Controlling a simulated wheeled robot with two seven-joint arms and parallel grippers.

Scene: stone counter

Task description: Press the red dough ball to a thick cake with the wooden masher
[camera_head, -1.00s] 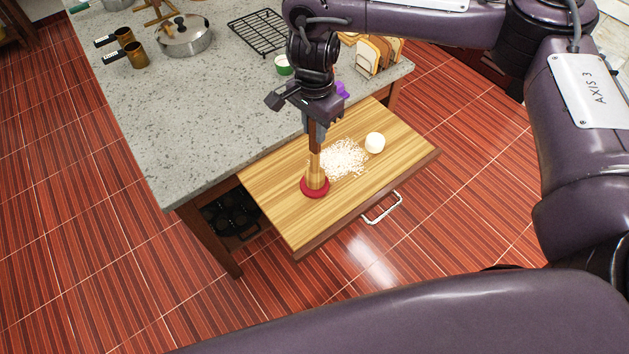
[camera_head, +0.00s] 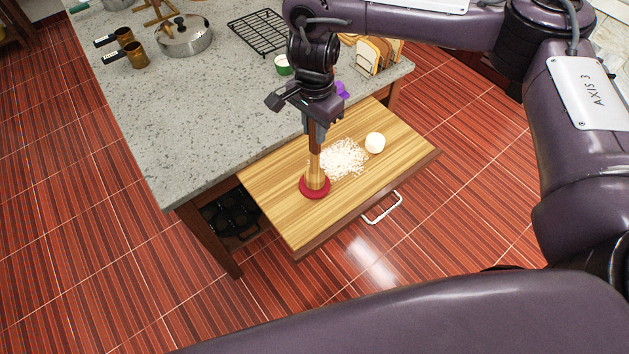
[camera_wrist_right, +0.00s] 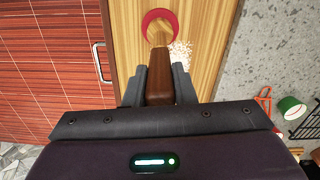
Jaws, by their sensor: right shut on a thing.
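The red dough (camera_head: 315,193) lies on the pull-out wooden board as a flat round disc. It also shows in the right wrist view (camera_wrist_right: 159,14) as a red ring around the masher's foot. The wooden masher (camera_head: 315,168) stands upright with its foot pressed on the middle of the dough. My right gripper (camera_head: 315,128) is shut on the masher's handle (camera_wrist_right: 160,75), above the dough. The dough under the masher's foot is hidden. My left gripper is not in view.
The wooden board (camera_head: 290,220) also holds scattered white flour (camera_head: 343,158) and a white dough ball (camera_head: 375,142).

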